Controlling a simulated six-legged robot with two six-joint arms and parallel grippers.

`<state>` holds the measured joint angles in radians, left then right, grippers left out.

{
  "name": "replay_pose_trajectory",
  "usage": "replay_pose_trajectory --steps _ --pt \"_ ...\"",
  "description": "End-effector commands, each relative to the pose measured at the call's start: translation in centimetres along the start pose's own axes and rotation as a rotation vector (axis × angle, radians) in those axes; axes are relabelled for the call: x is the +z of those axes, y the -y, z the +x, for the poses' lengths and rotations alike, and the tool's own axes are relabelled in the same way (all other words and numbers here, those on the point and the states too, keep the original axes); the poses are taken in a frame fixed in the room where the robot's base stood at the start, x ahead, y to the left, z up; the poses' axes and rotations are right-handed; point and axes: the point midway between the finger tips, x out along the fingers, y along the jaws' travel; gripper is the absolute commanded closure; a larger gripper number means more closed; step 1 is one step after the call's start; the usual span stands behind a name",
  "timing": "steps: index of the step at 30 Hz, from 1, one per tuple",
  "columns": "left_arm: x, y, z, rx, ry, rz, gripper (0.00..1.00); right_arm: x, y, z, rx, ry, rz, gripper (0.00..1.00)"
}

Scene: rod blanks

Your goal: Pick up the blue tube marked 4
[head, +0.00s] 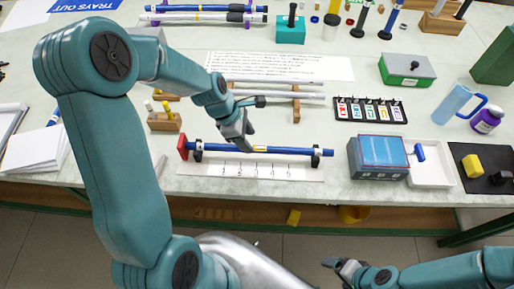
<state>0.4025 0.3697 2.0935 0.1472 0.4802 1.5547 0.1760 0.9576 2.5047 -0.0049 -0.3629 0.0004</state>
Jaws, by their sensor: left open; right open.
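A long blue tube (295,151) lies level across two black holders near the table's front edge, with a red block (183,147) at its left end. A pale yellowish patch shows near its middle; any number on it is too small to read. My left gripper (247,141) is open, just above and behind the tube near its middle; whether it touches the tube I cannot tell. Another blue tube (188,8) lies on a rack at the back. My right gripper (338,264) is open and empty, low in front of the table, away from the tube.
A numbered white strip (310,171) lies in front of the holders. White rods (285,84) rest on wooden supports behind. A grey-blue box (365,168) and white tray (431,176) stand to the right. A wooden block (163,123) with pegs is at the left.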

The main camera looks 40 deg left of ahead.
Motion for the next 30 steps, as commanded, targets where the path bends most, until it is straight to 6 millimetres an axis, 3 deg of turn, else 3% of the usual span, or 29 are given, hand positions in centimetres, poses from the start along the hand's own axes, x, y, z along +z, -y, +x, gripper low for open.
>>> replay_pose_trajectory --steps 7,16,17,21,22,30 --pt "0.2 0.1 4.0 -0.004 -0.001 0.0 0.44 0.0 0.1 -0.4 0.0 0.0 0.0 0.14" --pt "0.2 0.1 4.6 0.0 -0.001 0.0 0.44 0.0 0.1 -0.4 0.0 0.0 0.0 0.14" --pt "0.2 0.1 4.6 0.0 -0.001 0.0 0.51 0.0 0.1 -0.4 0.0 0.0 0.0 0.14" --pt "0.2 0.1 4.6 -0.001 -0.001 0.0 0.96 0.0 0.1 -0.4 0.0 0.0 0.0 0.14" --pt "0.2 0.1 4.6 -0.001 -0.001 0.0 1.0 0.0 0.1 -0.4 0.0 0.0 0.0 0.14" --pt "0.2 0.1 4.5 -0.001 -0.001 0.0 1.0 0.0 0.1 -0.4 0.0 0.0 0.0 0.14"
